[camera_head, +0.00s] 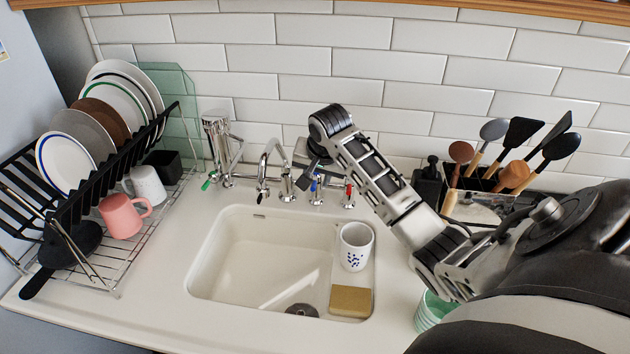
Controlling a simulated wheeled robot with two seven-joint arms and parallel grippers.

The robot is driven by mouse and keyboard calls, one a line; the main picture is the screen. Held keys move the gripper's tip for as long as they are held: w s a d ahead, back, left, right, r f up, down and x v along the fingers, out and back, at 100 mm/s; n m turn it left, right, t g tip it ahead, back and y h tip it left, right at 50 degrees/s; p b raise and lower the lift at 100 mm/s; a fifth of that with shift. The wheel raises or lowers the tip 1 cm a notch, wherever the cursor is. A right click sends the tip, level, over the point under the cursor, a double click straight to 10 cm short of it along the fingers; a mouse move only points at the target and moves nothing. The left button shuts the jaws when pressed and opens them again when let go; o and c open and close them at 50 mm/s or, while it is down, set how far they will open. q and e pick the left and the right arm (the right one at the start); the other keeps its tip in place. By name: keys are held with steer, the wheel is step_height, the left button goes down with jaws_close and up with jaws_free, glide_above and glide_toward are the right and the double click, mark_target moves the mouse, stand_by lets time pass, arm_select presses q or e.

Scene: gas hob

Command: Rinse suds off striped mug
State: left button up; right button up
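A pale green and white striped mug (431,312) stands on the counter to the right of the sink (235,250), partly hidden by my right arm. I cannot make out suds on it. My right gripper (304,178) reaches over the back of the sink, beside the curved tap (265,165) and close to the blue-marked tap handle (315,188). Whether it touches the handle or how far its fingers are apart is unclear. A red-marked handle (348,192) is to its right and a green-marked one (208,182) far to the left. My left gripper is not in view.
A white mug with blue dots (355,247) and a tan sponge (350,301) sit on the sink's right ledge. A dish rack (110,250) with plates and mugs stands left. A utensil holder (478,207) stands behind my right arm. The sink basin is empty.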

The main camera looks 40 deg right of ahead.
mark_target(314, 185)
steer(key=shift+x, duration=1.5)
steer(key=shift+c, duration=0.3)
jaws_close()
steer(key=n, duration=0.1)
steer(key=d+n+y, duration=0.1)
steer(key=s+n, duration=0.1)
steer(key=n, duration=0.1)
steer(key=shift+d+t+y, duration=0.3)
steer(key=shift+o, duration=0.3)
jaws_free()
